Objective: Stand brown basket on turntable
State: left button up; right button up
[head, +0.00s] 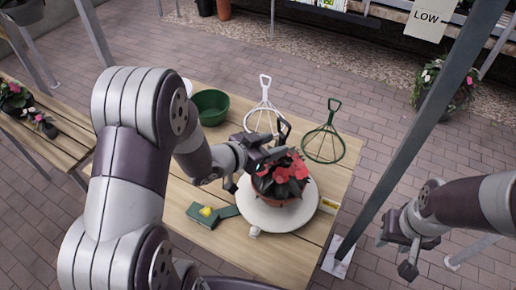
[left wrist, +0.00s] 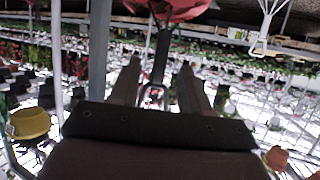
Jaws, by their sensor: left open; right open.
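The brown basket (head: 281,199), filled with red-pink flowers and dark leaves, stands upright on the white round turntable (head: 277,217). A dark handle part (head: 284,128) rises above the flowers. My left gripper (head: 262,157) is open at the basket's upper left side, close to the handle and flowers, and hides part of them. In the left wrist view, a dark upright bar (left wrist: 160,58) shows between the two open fingers (left wrist: 158,85), and a red flower (left wrist: 172,9) is at the top; contact cannot be told. My right gripper (head: 398,255) is open and empty, off the table's right side.
The wooden table (head: 230,240) also holds a green bowl (head: 210,105), a white wire hanger (head: 263,112), a green wire hanger (head: 325,143) and a green item with a yellow piece (head: 206,212). A grey post (head: 415,130) stands between the table and my right arm.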

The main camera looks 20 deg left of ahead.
pick_arm(q)
jog(key=s+a+f+n+g+y, duration=0.1)
jog(key=s+a+n+g+y, duration=0.3)
jog(key=s+a+y, duration=0.4)
jog(key=s+d+n+g, duration=0.2)
jog(key=s+g, duration=0.3)
jog(key=s, duration=0.3)
jog(key=shift+s+f+n+g+h, duration=0.2)
jog(key=shift+n+g+h, duration=0.1)
jog(key=shift+g, duration=0.1)
jog(key=shift+w+d, duration=0.1)
